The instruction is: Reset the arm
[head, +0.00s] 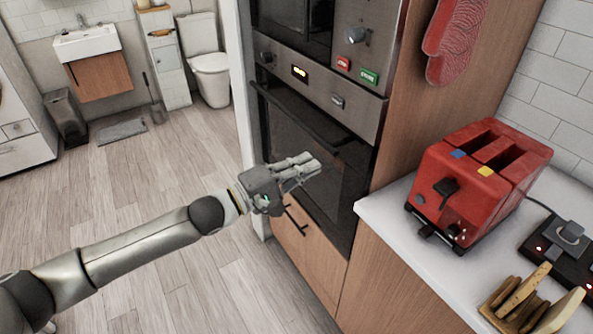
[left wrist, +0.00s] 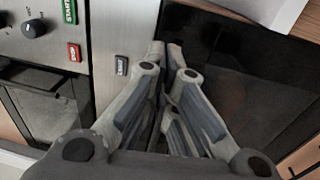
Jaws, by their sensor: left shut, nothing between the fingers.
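My left arm reaches in from the left of the head view. My left gripper (head: 308,168) is in front of the oven door (head: 345,187), level with its upper half. Its fingers are shut and empty. The left wrist view shows the closed fingers (left wrist: 172,52) pointing towards the oven front, with the control panel (left wrist: 110,70) to their left. I cannot tell the exact gap between the fingertips and the door. My right gripper is not in view.
A red toaster (head: 470,185) stands on the white counter (head: 400,220) to the right, with a toast rack (head: 520,300) in front. A red mitt (head: 455,40) hangs above. A wooden drawer (head: 310,255) with a dark handle is below the oven. The wooden floor (head: 150,185) at left is clear.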

